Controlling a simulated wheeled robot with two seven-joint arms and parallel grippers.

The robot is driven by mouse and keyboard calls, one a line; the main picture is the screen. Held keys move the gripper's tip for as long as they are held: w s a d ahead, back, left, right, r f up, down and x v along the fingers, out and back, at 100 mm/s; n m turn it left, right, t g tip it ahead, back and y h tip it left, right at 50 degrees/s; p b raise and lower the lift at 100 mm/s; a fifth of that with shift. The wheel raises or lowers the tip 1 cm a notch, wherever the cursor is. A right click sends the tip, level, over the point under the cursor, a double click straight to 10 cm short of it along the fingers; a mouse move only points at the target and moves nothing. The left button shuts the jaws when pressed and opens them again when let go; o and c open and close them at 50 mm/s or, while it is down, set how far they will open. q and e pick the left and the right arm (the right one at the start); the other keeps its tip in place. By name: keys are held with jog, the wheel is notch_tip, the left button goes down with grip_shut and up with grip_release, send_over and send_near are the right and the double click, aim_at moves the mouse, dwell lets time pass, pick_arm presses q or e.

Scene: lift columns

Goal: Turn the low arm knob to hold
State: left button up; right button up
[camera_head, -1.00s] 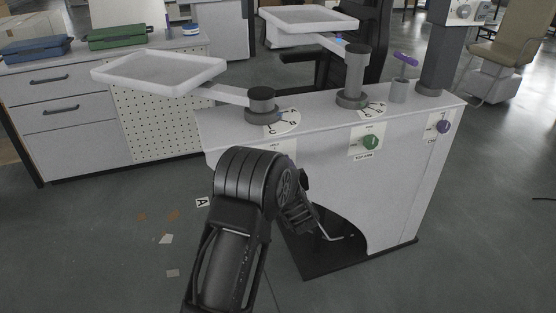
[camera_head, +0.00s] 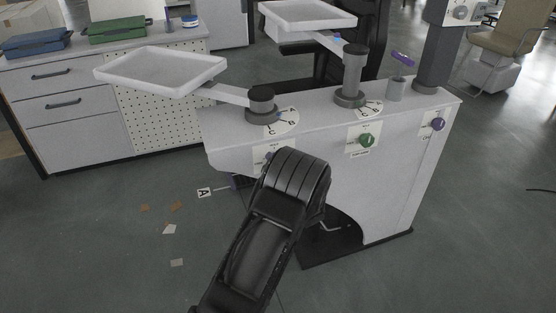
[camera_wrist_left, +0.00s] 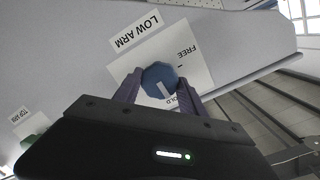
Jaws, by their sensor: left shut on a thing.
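The pointer line runs toward the lower edge of the plate, near the partly hidden HOLD word. In the head view my left arm covers most of this plate and the gripper. My right gripper is in neither view.
A green knob (camera_head: 367,140) and a purple knob (camera_head: 438,124) sit further right on the same white cabinet (camera_head: 400,190). A white tray (camera_head: 160,70) on a swing arm stands above the cabinet's left end.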

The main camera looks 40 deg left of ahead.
pick_arm(q)
jog(key=shift+m, duration=0.4)
jog(key=o, duration=1.3)
jog(key=shift+o, duration=0.2)
jog(key=shift+d, duration=0.1)
jog(key=f+v, duration=0.1)
jog(key=v, duration=0.6)
jog(key=shift+d+r, duration=0.3)
jog(key=shift+r, duration=0.2)
jog(key=shift+s, duration=0.15)
